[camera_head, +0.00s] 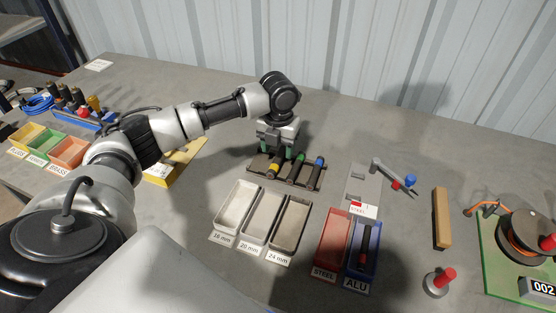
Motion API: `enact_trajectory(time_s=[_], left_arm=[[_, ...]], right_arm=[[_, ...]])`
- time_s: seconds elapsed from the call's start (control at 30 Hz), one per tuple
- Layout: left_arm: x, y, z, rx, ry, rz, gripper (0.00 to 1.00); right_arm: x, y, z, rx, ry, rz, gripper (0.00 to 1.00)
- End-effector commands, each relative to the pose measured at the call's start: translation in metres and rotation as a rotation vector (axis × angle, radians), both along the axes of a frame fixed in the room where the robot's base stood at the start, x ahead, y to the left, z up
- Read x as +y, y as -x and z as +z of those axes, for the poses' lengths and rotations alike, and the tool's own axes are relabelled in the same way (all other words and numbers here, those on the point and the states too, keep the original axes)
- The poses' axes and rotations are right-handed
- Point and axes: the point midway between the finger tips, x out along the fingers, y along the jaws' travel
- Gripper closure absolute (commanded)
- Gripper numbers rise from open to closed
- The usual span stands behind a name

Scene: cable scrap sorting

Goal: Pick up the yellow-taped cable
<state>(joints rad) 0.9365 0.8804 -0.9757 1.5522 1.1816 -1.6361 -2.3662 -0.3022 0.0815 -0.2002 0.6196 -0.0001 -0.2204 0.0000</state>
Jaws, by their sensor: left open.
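The yellow-taped cable (273,168) is a short dark piece with a yellow band. It lies in a dark rack (255,168) behind the three pale trays. A green-banded cable (297,168) and a blue-banded cable (317,174) lie to its right in the same rack. My left gripper (272,151) is open, pointing down right over the back end of the yellow-taped cable. Its fingers hide that end, and I cannot tell whether they touch it. My right gripper is not in view.
Pale trays (222,238) labelled 18, 20 and 24 mm stand in front of the rack. A red STEEL tray (320,268) and a blue ALU tray (351,285) are to the right. A wooden block (441,218) lies farther right. Bare table lies behind the rack.

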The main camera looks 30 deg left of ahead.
Motion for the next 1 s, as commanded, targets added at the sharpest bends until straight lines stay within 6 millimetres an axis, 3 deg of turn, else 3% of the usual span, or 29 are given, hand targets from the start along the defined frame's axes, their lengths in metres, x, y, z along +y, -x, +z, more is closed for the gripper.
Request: enact_trajectory(time_s=[0.2, 0.5, 0.83, 1.0], left_arm=[[0.000, 0.000, -0.031, 0.003, 0.000, 0.001, 0.45], [0.000, 0.000, -0.037, 0.000, -0.001, -0.001, 0.45], [0.000, 0.000, -0.036, 0.000, -0.001, 0.000, 0.95], [0.000, 0.000, -0.036, -0.001, -0.001, 0.000, 0.96]], right_arm=[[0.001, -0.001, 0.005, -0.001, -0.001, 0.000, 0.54], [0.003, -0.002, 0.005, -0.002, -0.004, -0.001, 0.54], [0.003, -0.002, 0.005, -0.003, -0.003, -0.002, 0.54], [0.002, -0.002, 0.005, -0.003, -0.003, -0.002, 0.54]])
